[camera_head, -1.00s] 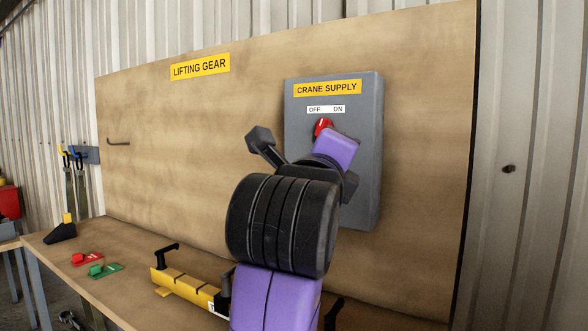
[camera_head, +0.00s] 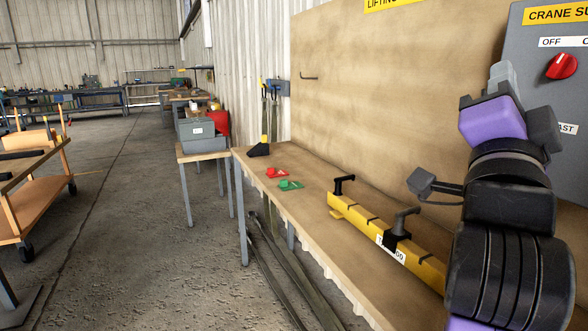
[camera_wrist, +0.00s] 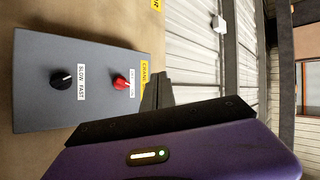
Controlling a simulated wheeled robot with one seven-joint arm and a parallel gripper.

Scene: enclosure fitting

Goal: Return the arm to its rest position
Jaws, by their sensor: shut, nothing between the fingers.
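My arm, purple and black, rises at the right of the head view, with my gripper (camera_head: 503,76) at its upper end, in front of the left edge of the grey crane supply box (camera_head: 528,45). In the wrist view the dark fingers of my gripper (camera_wrist: 158,92) are shut with nothing between them. They overlap the edge of the picture of the box (camera_wrist: 40,105) and appear apart from its red knob (camera_wrist: 121,83). The red knob (camera_head: 561,66) is uncovered in the head view. My arm hides the lower left of the box.
A yellow lifting beam (camera_head: 372,232) with black hooks lies on the wooden bench (camera_head: 322,205) left of my arm. The wooden backboard (camera_head: 390,110) stands behind. Open floor (camera_head: 130,230) lies left.

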